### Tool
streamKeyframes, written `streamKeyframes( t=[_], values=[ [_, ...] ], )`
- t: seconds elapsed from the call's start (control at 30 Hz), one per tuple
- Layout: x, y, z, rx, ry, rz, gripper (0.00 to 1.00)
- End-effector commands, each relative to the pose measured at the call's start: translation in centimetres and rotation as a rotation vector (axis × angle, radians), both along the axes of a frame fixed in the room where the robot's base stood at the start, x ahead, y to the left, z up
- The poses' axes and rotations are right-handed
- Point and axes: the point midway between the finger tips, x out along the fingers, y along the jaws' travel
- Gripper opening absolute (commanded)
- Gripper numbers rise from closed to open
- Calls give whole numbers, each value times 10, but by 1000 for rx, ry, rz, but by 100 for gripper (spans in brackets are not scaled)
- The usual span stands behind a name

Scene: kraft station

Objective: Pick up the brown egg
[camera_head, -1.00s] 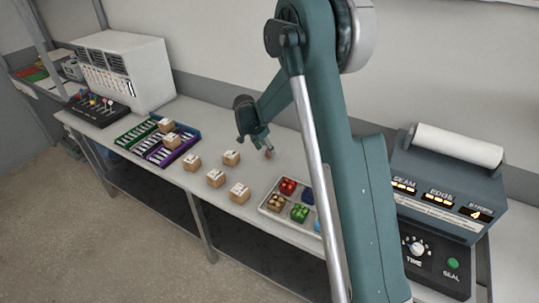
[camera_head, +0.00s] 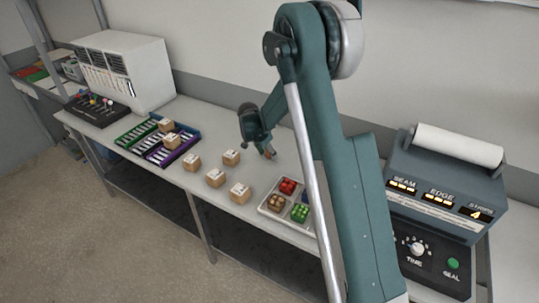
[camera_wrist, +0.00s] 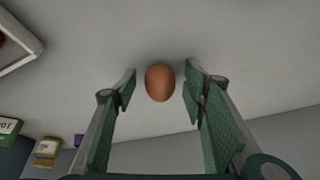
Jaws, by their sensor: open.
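The brown egg (camera_wrist: 160,82) sits on the pale counter between my two green fingers in the wrist view. My gripper (camera_wrist: 158,88) is open, with a finger on each side of the egg and a visible gap at both sides. In the head view my gripper (camera_head: 267,151) is low over the counter behind the boxes. The egg there is a small brown spot (camera_head: 268,155) at the fingertips, mostly hidden by them.
Several small cardboard boxes (camera_head: 215,178) stand left and in front of my gripper. A tray (camera_head: 270,211) of coloured blocks is in front, partly behind my arm. Green and purple racks (camera_head: 158,155) lie to the left. A sealing machine (camera_head: 440,215) is at right.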

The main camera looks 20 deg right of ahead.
Motion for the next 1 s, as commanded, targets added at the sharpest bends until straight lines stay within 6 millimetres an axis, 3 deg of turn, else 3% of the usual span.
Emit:
streamKeyframes(
  t=[0.1,0.3,0.73,1.0],
  values=[
    [0,0,0,0,0,0,42],
    [0,0,0,0,0,0,18],
    [0,0,3,0,0,0,18],
    [0,0,25,0,0,0,18]
  ],
)
